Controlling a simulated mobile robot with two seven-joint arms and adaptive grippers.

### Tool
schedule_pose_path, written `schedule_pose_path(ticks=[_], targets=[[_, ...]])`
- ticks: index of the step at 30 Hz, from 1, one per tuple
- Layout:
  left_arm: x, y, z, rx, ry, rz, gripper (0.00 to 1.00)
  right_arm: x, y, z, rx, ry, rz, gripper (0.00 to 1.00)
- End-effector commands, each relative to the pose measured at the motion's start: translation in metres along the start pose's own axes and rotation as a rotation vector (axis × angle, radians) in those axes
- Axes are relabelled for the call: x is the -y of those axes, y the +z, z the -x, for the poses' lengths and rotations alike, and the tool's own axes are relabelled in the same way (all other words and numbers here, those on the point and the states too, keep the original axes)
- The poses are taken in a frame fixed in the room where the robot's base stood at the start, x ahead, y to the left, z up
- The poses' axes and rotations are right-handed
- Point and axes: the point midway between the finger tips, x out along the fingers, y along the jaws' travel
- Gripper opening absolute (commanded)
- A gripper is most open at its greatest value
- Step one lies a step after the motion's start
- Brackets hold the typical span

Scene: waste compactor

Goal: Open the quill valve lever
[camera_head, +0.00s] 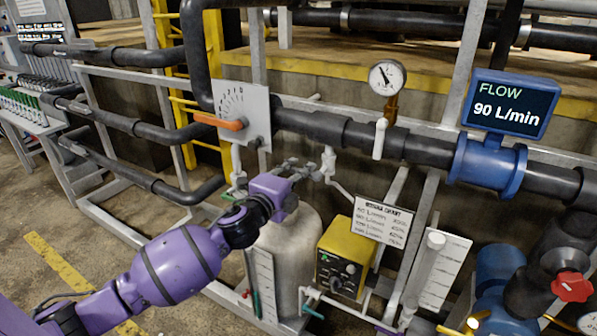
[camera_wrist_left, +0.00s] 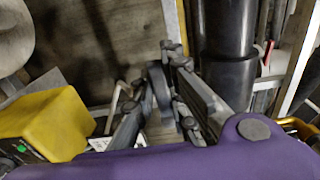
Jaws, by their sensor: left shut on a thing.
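My left gripper (camera_head: 318,170) reaches in from the left, in front of the pipework and above the grey tank. Its fingers are closed at a small pale upright lever (camera_head: 328,158) below the main pipe, which I take to be the quill valve lever. In the left wrist view, the fingers (camera_wrist_left: 160,95) come together around a narrow grey piece (camera_wrist_left: 158,84); much of it is hidden by the fingers. The lever looks about upright. My right gripper is not in view.
An orange-handled dial valve (camera_head: 220,121) is left of the lever. A flow display (camera_head: 509,104) reads 90 L/min. A gauge (camera_head: 387,77), a yellow pump box (camera_head: 342,258), also in the wrist view (camera_wrist_left: 45,122), and a sign (camera_head: 383,220) stand nearby. The grey tank (camera_head: 285,250) is below my gripper.

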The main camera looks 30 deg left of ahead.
Motion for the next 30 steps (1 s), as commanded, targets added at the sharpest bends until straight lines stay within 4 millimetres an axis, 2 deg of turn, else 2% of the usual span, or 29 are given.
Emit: schedule_pose_path(ticks=[11, 22, 30], targets=[[-0.009, -0.001, 0.0, 0.002, -0.001, 0.196, 0.0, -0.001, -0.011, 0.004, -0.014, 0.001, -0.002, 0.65], [-0.025, -0.007, 0.0, 0.002, -0.001, 0.542, 0.0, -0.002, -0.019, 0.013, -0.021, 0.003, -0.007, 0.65], [-0.034, -0.015, 0.0, 0.001, -0.002, 0.799, 0.0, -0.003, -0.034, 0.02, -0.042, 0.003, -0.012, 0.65]])
